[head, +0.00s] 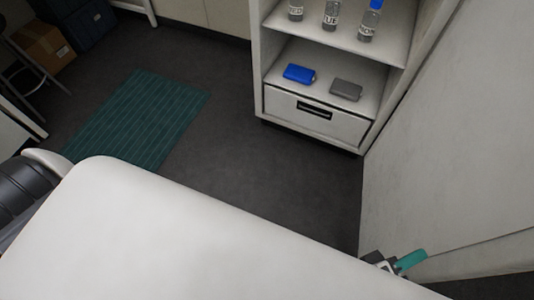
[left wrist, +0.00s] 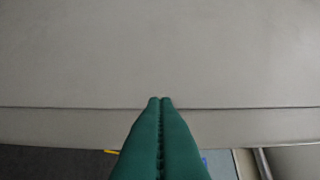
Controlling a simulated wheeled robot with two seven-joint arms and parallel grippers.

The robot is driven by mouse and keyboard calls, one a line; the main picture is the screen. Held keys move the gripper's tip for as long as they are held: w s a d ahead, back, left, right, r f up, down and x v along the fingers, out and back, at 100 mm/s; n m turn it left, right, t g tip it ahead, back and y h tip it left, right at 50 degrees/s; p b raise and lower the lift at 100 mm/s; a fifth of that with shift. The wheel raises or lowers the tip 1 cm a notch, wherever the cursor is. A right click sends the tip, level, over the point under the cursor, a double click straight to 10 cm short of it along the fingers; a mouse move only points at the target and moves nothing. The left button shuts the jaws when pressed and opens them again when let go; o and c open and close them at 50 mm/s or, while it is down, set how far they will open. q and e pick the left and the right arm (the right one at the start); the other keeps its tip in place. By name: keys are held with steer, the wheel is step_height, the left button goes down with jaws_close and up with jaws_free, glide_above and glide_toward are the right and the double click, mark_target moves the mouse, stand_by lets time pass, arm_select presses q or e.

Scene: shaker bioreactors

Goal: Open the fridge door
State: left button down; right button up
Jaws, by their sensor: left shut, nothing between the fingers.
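A large pale, flat panel (head: 455,160), which looks like the fridge, fills the right side of the head view. A thin seam crosses its lower part. No handle shows on it. My left gripper (head: 412,260), with teal fingers, is at the panel's lower part near the seam. In the left wrist view its green fingers (left wrist: 160,100) are pressed together and empty, pointing at the grey panel (left wrist: 160,55), with the tips over the seam. I cannot tell whether they touch it. My right gripper is not in view.
A white shelf unit (head: 258,75) with bottles, a blue box (head: 299,73), a grey box (head: 346,89) and a drawer (head: 315,115) stands beside the panel. A green mat (head: 150,110) lies on the dark floor. The floor before the shelf is clear. A cardboard box (head: 42,48) is far left.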

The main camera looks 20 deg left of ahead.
arm_select(q)
steer(key=shift+s+a, duration=0.1)
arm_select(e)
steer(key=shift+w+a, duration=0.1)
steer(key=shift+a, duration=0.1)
